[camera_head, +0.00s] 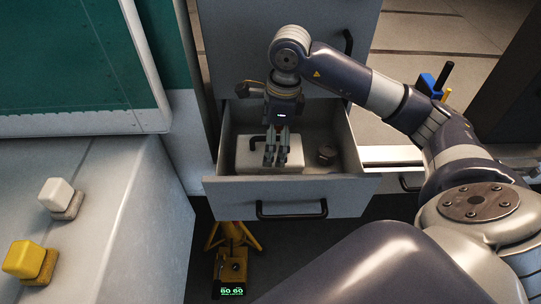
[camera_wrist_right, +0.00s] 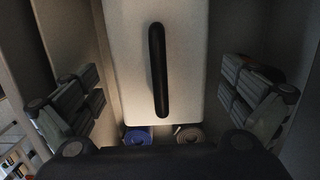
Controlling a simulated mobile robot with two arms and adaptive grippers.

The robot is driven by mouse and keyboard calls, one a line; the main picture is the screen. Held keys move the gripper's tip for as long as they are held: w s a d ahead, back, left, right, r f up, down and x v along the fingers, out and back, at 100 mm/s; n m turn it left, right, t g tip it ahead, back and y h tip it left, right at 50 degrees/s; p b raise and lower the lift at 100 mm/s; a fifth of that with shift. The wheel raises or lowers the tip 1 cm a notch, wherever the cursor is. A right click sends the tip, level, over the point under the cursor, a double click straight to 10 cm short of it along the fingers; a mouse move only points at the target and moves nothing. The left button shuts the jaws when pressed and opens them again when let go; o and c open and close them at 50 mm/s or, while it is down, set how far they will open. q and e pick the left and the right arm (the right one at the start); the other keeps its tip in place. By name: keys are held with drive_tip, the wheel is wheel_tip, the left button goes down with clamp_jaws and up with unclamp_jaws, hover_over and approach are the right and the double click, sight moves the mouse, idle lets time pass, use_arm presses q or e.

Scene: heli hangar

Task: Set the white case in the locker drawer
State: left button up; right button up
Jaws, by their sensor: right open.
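The white case (camera_head: 246,155) lies in the left part of the open locker drawer (camera_head: 237,190), its black handle (camera_head: 257,139) on top. My right gripper (camera_head: 275,160) reaches down into the drawer over the case, its fingers in front of part of it. In the right wrist view the case (camera_wrist_right: 128,50) fills the middle, with the handle (camera_wrist_right: 158,70) running lengthwise. The open fingers of my right gripper (camera_wrist_right: 163,98) stand apart on either side, with gaps to the case. My left gripper is out of view.
A small dark round item (camera_head: 327,154) sits in the drawer right of the case. A blue roll (camera_wrist_right: 138,135) and a beige roll (camera_wrist_right: 188,134) show past the case. A yellow stand (camera_head: 232,262) is below the drawer. A pale counter with blocks (camera_head: 56,195) is at left.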

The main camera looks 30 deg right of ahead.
drive_tip(key=r, duration=0.2)
drive_tip(key=r+b, duration=0.1)
drive_tip(key=r, duration=0.3)
drive_tip(key=shift+s+d+r, duration=0.25)
drive_tip(key=shift+d, duration=0.1)
